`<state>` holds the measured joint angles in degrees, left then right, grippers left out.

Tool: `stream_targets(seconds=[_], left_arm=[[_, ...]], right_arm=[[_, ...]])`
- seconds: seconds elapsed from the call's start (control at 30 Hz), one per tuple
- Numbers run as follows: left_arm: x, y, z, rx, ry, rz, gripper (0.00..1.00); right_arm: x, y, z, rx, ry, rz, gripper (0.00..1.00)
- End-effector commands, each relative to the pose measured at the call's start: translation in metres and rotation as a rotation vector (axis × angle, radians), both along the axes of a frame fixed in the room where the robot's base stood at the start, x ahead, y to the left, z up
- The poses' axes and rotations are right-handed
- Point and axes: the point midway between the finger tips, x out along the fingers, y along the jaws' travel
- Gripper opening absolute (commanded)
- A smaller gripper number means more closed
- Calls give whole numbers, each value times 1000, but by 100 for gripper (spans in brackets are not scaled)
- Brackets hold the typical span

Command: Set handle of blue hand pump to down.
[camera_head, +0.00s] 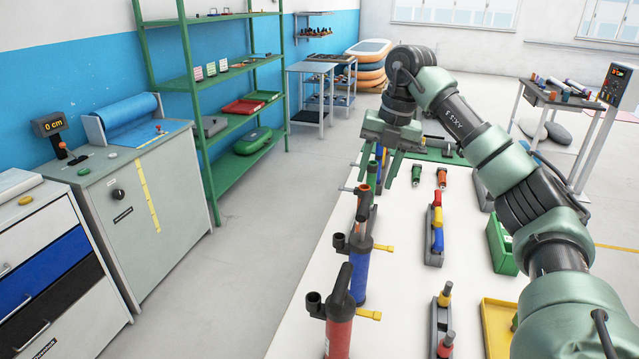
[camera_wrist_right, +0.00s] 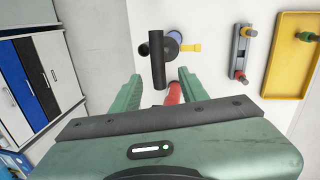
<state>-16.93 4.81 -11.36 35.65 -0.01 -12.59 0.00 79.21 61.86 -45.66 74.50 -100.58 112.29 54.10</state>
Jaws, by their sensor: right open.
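The blue hand pump (camera_head: 356,278) stands upright on the white table's left edge, with a dark top and a yellow side lever. In the right wrist view its blue rim (camera_wrist_right: 174,35) shows past a dark bar (camera_wrist_right: 156,60). I cannot tell the handle's exact height. My right gripper (camera_head: 378,178) is open and empty, above and beyond the blue pump in the head view. In the wrist view its fingers (camera_wrist_right: 158,88) are spread, and the bar's near end lies between them. My left gripper is not in view.
A red pump (camera_head: 340,335) stands nearer, and more pumps line the edge beyond. Racks with coloured pieces (camera_head: 434,235), a green box (camera_head: 502,250) and a yellow tray (camera_head: 497,325) occupy the table to the right. Open floor (camera_head: 250,250) separates table and cabinets.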

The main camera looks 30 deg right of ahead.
Motion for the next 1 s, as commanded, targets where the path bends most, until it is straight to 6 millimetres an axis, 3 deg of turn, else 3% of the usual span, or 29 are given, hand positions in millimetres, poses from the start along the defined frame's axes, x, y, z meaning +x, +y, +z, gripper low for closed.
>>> stream_targets(seconds=[0.17,0.63,1.0], left_arm=[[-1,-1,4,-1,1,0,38],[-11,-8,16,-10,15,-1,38],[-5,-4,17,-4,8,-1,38]], right_arm=[[-1,-1,2,32,11,-102,44],[8,7,-62,30,12,-99,44],[10,8,-70,30,9,-98,44]])
